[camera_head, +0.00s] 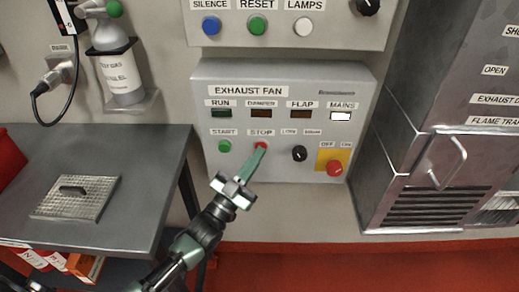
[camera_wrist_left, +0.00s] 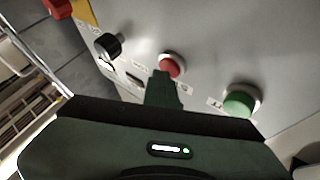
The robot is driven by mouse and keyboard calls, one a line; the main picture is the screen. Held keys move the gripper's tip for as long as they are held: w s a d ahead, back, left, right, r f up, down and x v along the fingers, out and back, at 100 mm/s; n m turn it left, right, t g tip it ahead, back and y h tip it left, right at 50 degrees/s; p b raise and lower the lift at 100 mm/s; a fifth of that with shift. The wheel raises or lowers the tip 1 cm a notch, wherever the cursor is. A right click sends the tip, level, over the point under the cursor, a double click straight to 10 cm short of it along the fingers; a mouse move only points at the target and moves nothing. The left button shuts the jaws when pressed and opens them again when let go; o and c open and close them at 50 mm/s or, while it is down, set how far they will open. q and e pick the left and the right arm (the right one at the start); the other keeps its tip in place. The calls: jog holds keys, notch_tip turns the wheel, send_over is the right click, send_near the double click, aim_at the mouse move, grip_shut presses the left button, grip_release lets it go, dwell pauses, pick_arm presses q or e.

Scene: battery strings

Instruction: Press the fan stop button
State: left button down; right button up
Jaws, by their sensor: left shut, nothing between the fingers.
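The exhaust fan panel (camera_head: 232,160) is a grey box on the wall. Its red stop button (camera_head: 261,144) sits under the STOP label, right of the green start button (camera_head: 224,146). My left gripper (camera_head: 261,151) is shut and empty, its fingertips pointing up at the stop button and covering part of it. In the left wrist view the red stop button (camera_wrist_left: 173,64) shows just beyond the closed fingertips (camera_wrist_left: 164,76), with the green button (camera_wrist_left: 240,102) to the right. I cannot tell whether the tips touch the button. My right gripper is not in view.
A black knob (camera_head: 299,153) and a red mushroom button (camera_head: 334,167) on a yellow plate lie right of the stop button. Another button panel (camera_head: 328,38) is above. A grey cabinet (camera_head: 392,170) stands at right, a metal table (camera_head: 140,150) at left.

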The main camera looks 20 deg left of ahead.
pick_arm(q)
jog(key=shift+a+f, duration=0.1)
jog(key=shift+f, duration=0.05)
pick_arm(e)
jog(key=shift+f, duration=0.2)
pick_arm(q)
jog(key=shift+s+d+p, duration=0.55)
jog(key=shift+s+d, duration=0.1)
jog(key=shift+s, duration=0.25)
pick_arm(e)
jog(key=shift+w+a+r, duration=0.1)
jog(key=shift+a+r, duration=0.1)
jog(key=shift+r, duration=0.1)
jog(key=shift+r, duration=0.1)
